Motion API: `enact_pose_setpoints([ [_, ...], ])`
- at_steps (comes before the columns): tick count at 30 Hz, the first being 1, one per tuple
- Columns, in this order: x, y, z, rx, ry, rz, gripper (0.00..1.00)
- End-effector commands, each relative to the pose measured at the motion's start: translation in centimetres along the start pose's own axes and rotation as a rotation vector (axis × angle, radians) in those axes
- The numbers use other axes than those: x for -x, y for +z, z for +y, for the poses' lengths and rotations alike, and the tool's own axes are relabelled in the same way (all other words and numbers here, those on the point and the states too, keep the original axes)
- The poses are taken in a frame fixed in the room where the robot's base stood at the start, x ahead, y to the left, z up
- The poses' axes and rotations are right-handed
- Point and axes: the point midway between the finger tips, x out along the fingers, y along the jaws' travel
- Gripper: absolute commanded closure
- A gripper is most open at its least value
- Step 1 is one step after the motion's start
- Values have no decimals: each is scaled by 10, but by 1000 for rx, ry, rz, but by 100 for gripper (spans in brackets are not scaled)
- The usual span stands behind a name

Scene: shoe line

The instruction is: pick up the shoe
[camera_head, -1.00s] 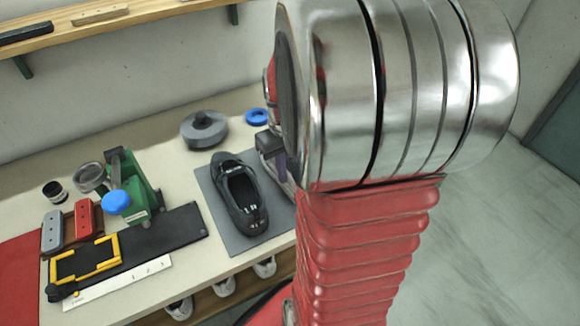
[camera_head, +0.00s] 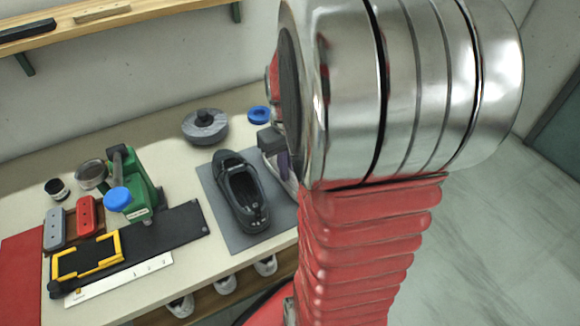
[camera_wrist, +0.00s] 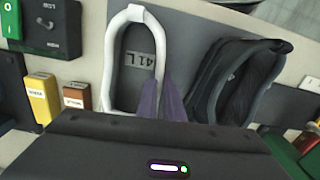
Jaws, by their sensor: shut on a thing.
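A white shoe (camera_wrist: 115,62) with a "41 L" label inside shows in the wrist view, seen from above into its opening. My gripper (camera_wrist: 163,98) has its purple fingers shut on the right side wall of this shoe. In the head view my arm hides most of the white shoe and the fingers; only a sliver shows beside the gripper (camera_head: 282,160). A black shoe (camera_head: 241,205) stands on the grey mat (camera_head: 216,210), left of my gripper. It also shows in the wrist view (camera_wrist: 232,80), right of the fingers and apart from them.
A green tool with a blue knob (camera_head: 140,190), a black and yellow fixture (camera_head: 88,258) and a white ruler (camera_head: 118,279) lie left on the bench. A grey round weight (camera_head: 205,127) and a blue ring (camera_head: 259,115) stand behind. Several shoes (camera_head: 225,284) sit on a lower shelf.

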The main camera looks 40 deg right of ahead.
Motion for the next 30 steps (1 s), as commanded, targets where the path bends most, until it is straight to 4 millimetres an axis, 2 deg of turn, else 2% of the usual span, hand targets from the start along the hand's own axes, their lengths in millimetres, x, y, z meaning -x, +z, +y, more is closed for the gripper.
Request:
enact_pose_setpoints([
  [7,20,-1,0,0,2,4,100],
  [15,67,-1,0,0,2,6,100],
  [21,93,-1,0,0,1,4,100],
  [30,100,0,0,0,0,2,100],
])
